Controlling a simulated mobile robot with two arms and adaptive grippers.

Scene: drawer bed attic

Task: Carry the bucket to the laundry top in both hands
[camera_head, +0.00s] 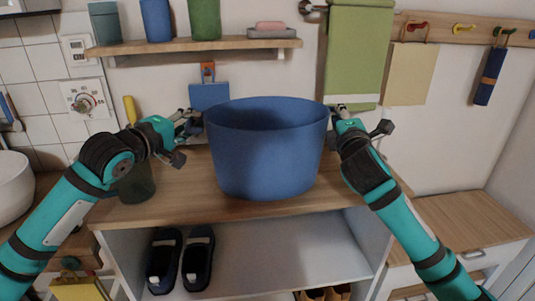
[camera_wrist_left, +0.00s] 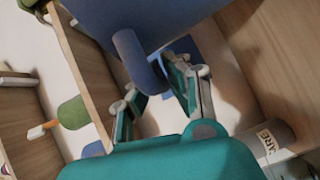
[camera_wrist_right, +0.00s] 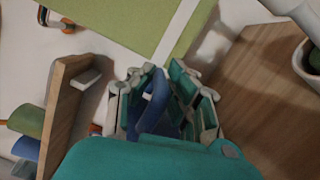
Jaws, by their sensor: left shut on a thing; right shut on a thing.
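The blue bucket (camera_head: 265,155) is upright in the middle of the head view, in front of and over a wooden top (camera_head: 180,190). I cannot tell whether its base touches that top. My left gripper (camera_head: 190,122) is at the bucket's left rim, shut on a blue handle (camera_wrist_left: 135,58) in the left wrist view. My right gripper (camera_head: 338,112) is at the right rim, shut on the other blue handle (camera_wrist_right: 155,100) in the right wrist view. The bucket hides part of the wall and the wooden top behind it.
A dark cup (camera_head: 136,184) stands on the wooden top near my left arm. Dark shoes (camera_head: 182,262) sit on the shelf below. A wall shelf (camera_head: 200,45) with cups is above. A lower drawer unit (camera_head: 470,230) is at right, and a white basin (camera_head: 12,188) at far left.

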